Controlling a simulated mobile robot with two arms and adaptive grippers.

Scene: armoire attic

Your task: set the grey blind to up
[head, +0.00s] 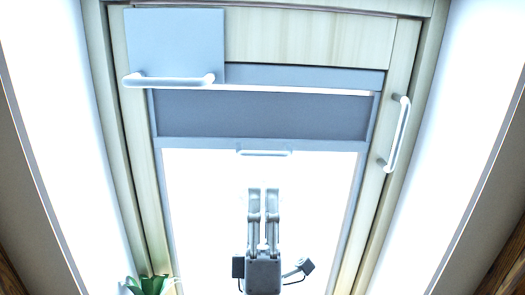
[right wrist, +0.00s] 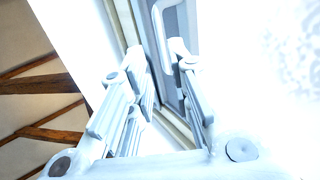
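The grey blind (head: 262,115) covers the upper part of a bright window in the head view; the pane below it is uncovered. Its bottom bar carries a small pale handle (head: 264,153). My right gripper (head: 263,192) is below this handle in the head view, fingers pointing up toward it. In the right wrist view the fingers (right wrist: 162,62) stand apart with nothing between them. A white handle (right wrist: 161,38) beside a grey surface shows just beyond the fingertips; it looks like the blind's handle. My left gripper is not in view.
A white bar handle (head: 168,79) on a grey panel is at the upper left of the window frame. Another white handle (head: 397,134) is on the right frame side. A green-leaved plant (head: 150,285) is at the lower left. Wooden beams (right wrist: 45,85) show in the wrist view.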

